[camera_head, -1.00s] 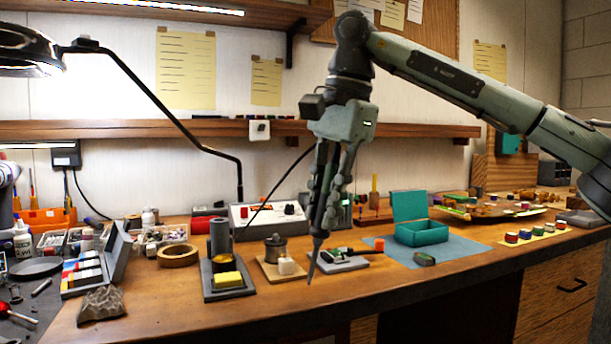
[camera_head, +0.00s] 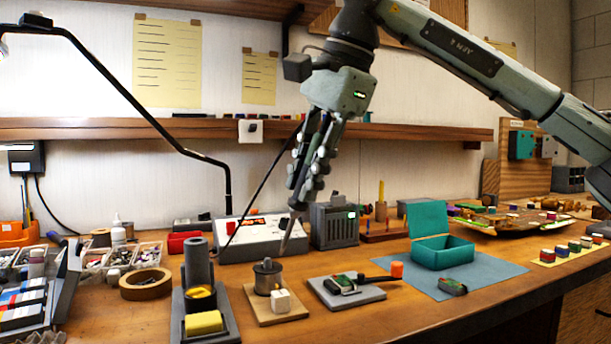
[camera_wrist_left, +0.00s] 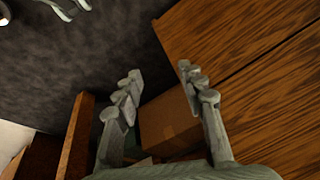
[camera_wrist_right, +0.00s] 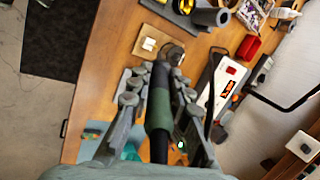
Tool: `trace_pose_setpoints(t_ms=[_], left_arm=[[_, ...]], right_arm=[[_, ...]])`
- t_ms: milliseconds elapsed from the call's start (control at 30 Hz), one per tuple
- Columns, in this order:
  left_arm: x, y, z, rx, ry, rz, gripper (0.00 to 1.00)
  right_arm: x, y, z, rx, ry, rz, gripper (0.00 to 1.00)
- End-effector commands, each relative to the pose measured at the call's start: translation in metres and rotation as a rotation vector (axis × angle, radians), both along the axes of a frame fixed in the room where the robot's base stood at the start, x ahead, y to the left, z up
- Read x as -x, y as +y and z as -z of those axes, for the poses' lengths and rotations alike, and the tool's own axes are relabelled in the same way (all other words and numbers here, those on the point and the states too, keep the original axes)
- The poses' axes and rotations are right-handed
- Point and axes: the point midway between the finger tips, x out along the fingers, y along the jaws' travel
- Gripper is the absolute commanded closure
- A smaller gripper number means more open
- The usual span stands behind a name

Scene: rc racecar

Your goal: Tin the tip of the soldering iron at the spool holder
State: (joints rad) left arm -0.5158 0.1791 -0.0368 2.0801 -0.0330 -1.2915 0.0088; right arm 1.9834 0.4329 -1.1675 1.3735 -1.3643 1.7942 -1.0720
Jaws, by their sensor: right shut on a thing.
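My right gripper (camera_head: 298,203) is shut on the soldering iron (camera_head: 294,232), which slants with its tip down. The tip is close to the top right of the grey solder spool (camera_head: 267,277); I cannot tell whether it touches. The spool stands on the spool holder's wooden board (camera_head: 262,309) beside a white block (camera_head: 281,301). In the right wrist view, the iron's green handle (camera_wrist_right: 159,108) lies between the fingers and points toward the spool (camera_wrist_right: 171,54). My left gripper (camera_wrist_left: 156,86) is open and empty in the left wrist view, away from the bench objects.
The iron stand (camera_head: 197,268) with a yellow sponge (camera_head: 203,322) is left of the holder. The soldering station (camera_head: 262,237) and a grey box (camera_head: 334,227) are behind. A grey plate (camera_head: 345,294) with a small device and a teal box (camera_head: 441,251) are right.

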Motion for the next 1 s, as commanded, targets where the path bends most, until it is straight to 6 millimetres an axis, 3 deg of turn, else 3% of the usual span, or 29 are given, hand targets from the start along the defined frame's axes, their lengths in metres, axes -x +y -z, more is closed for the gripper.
trace_pose_setpoints(t_ms=[600,1000], left_arm=[[0.001,-0.007,-0.07,-0.019,-0.098,0.014,0.6],[0.002,-0.011,-0.092,-0.018,-0.138,0.022,0.6]], right_arm=[[0.0,0.0,0.035,-0.001,-0.001,0.0,1.0],[0.0,0.0,0.041,-0.001,-0.001,0.0,1.0]])
